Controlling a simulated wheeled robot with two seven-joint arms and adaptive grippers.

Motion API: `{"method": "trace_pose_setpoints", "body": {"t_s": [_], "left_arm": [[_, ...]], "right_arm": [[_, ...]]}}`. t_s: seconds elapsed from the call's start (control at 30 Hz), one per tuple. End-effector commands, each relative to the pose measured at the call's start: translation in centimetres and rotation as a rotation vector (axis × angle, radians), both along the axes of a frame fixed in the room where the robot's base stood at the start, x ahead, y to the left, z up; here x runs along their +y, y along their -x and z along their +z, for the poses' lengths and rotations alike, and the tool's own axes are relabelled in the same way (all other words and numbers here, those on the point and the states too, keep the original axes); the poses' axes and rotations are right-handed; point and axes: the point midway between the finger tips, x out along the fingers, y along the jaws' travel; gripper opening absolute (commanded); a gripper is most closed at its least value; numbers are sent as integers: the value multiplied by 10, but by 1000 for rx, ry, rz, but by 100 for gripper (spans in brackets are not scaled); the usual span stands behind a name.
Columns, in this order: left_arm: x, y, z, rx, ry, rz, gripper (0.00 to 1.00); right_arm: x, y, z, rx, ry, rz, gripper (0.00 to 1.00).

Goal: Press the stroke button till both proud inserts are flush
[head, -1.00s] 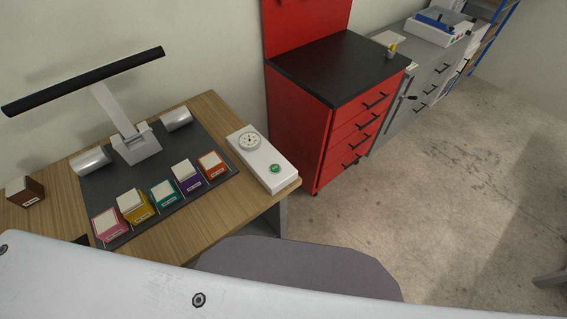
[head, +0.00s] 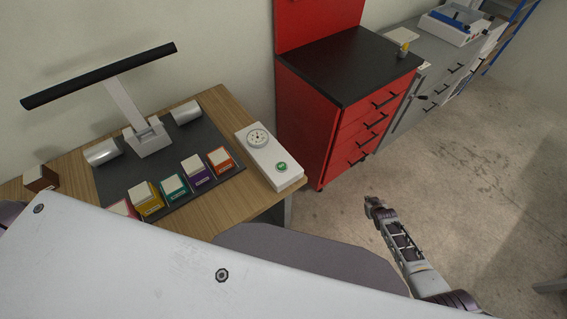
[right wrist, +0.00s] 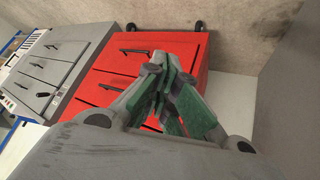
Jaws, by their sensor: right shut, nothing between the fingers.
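The green stroke button (head: 282,167) sits on the front end of a white control box (head: 265,150) at the right edge of the wooden bench. A round dial (head: 257,138) is at the box's far end. Several coloured boxes with pale inserts stand in a row on a dark mat: a yellow one (head: 146,200), a teal one (head: 173,187), a purple one (head: 196,171) and an orange one (head: 220,160); a pink one is partly hidden. I cannot tell which inserts are proud. My right gripper (head: 372,203) is shut and empty, over the floor right of the bench, apart from the button. It also shows in the right wrist view (right wrist: 165,80).
A black-topped red drawer cabinet (head: 335,110) stands right of the bench, with a grey cabinet (head: 425,85) beyond. A lamp (head: 125,100) stands over the mat. A brown box (head: 40,178) is at the left. A grey seat (head: 310,255) is before the bench. Open floor lies right.

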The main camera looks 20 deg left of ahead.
Motion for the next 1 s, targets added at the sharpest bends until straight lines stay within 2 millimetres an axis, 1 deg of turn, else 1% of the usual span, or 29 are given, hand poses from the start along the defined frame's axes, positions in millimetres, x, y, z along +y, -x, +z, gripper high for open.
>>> {"method": "trace_pose_setpoints", "body": {"t_s": [0.03, 0.1, 0.27, 0.5, 0.67, 0.8, 1.0], "left_arm": [[0, 0, 3, 0, 0, 0, 40], [-1, 0, 4, 0, 1, 0, 40], [-3, 0, 9, 1, 3, 1, 40], [-6, 1, 15, 0, 6, 1, 40], [-7, 1, 19, 1, 8, 2, 40], [-7, 1, 23, 2, 8, 2, 40], [-7, 1, 28, 2, 8, 1, 40]], "right_arm": [[3, -12, 14, -17, -3, 6, 0], [8, -27, 29, -38, -8, 15, 0], [19, -58, 64, -83, -19, 35, 0], [40, -100, 120, -147, -41, 67, 0], [55, -124, 159, -187, -59, 91, 0], [71, -142, 194, -218, -77, 113, 0], [97, -164, 245, -258, -108, 151, 0]]}}
